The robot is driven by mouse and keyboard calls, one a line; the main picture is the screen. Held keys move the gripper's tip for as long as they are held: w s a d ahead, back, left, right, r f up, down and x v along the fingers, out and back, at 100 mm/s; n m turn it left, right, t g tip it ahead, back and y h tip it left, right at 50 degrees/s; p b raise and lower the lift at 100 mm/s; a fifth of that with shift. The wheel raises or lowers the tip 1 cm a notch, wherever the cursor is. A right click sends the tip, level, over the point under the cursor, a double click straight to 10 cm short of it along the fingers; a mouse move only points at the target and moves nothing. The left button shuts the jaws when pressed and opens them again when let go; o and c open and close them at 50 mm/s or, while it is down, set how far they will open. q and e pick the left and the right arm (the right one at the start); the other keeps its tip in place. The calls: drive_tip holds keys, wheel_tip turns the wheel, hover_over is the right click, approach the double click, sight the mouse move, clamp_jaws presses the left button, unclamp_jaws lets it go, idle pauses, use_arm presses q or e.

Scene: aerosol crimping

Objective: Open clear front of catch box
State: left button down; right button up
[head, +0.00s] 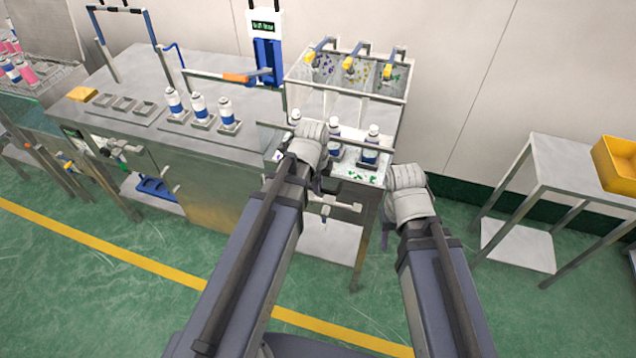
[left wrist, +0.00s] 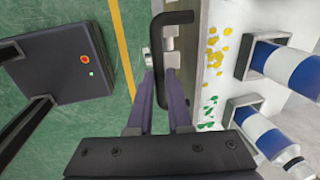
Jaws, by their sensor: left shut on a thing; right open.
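The catch box (head: 348,100) is a pale framed box at the right end of the steel bench, with compartments. White-and-blue cans stand in it, one near its right side (head: 370,146). Coloured spots mark its floor. In the left wrist view a black bar handle (left wrist: 180,18) runs along the box's front edge. My left gripper (left wrist: 161,58) is shut on this handle. In the head view my left wrist covers part of the box front, and the clear panel itself is hard to make out. My right gripper (head: 408,188) is apart from the box, to its right; its fingers are mostly hidden.
More cans (head: 199,108) stand in holders on the steel bench (head: 220,155). A yellow bin (head: 617,160) sits on a side table (head: 575,165) at the right. Green floor is open between that table and the bench.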

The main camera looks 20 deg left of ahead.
use_arm(q)
drive_tip(key=c, duration=0.8)
unclamp_jaws()
drive_tip(key=shift+c, duration=0.2)
wheel_tip(320, 180, up, 8)
drive_tip(key=s+p, duration=0.1)
drive_tip(key=p, duration=0.6)
drive_tip(key=shift+s+f+p, duration=0.15)
drive_tip(key=shift+s+p, duration=0.05)
drive_tip(key=shift+p, duration=0.2)
drive_tip(key=s+d+n+g+y, duration=0.1)
drive_tip(key=s+d+n+g, duration=0.1)
drive_tip(key=s+d+n, duration=0.8)
drive_tip(key=shift+s+d+f+n+g, duration=0.15)
drive_tip(key=shift+d+n+g, duration=0.2)
drive_tip(key=shift+n, duration=1.85)
